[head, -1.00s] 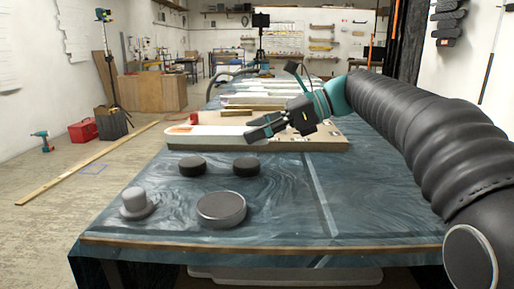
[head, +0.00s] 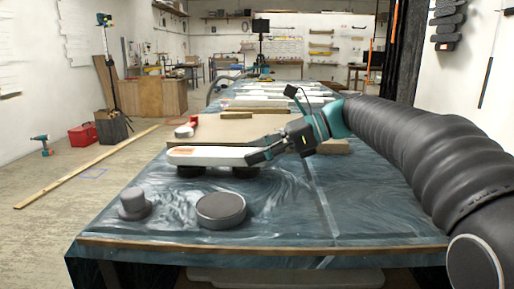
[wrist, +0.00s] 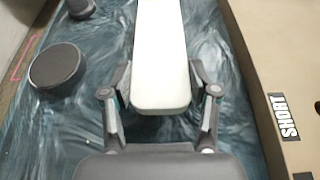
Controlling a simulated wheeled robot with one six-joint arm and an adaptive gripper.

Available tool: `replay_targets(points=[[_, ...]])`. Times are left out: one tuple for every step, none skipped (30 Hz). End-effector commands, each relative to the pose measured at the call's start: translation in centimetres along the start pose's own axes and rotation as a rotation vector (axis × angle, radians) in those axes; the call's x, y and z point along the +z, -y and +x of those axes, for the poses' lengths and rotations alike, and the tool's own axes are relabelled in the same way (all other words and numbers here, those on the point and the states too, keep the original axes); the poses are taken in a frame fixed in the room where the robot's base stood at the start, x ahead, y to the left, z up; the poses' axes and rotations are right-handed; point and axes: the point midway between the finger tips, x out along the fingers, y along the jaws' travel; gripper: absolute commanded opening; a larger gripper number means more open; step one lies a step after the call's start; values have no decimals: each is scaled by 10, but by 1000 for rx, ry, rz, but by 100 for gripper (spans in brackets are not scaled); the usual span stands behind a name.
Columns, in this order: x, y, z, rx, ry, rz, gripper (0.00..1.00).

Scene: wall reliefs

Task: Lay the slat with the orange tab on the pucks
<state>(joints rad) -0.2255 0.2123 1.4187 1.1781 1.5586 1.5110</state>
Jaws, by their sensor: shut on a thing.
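The white slat (head: 212,156) lies level across the line of the two dark pucks, with its orange tab (head: 182,151) at the left end. The left puck (head: 191,171) and the right puck (head: 245,172) show partly beneath it; I cannot tell whether the slat touches them. My gripper (head: 258,156) is shut on the slat's right end. In the wrist view the slat (wrist: 160,45) runs up between the fingers of my gripper (wrist: 160,78), its near end hanging past them. The pucks are hidden in that view.
A large grey disc (head: 221,209) and a grey knob (head: 133,203) stand nearer on the blue table (head: 290,215). The table's front right is clear.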

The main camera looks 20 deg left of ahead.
Motion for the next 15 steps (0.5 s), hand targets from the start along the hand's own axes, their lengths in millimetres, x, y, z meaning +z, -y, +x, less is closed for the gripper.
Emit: replay_targets(points=[[0, 0, 0, 0, 0, -1, 20], [0, 0, 0, 0, 0, -1, 20], [0, 0, 0, 0, 0, -1, 65], [0, 0, 0, 0, 0, 0, 72], [0, 0, 0, 0, 0, 0, 80], [0, 0, 0, 0, 0, 0, 85], [0, 0, 0, 0, 0, 0, 85], [0, 0, 0, 0, 0, 0, 85], [0, 0, 0, 0, 0, 0, 85], [0, 0, 0, 0, 0, 0, 85], [0, 0, 0, 0, 0, 0, 85], [0, 0, 0, 0, 0, 0, 85], [0, 0, 0, 0, 0, 0, 85], [0, 0, 0, 0, 0, 0, 85], [0, 0, 0, 0, 0, 0, 85]])
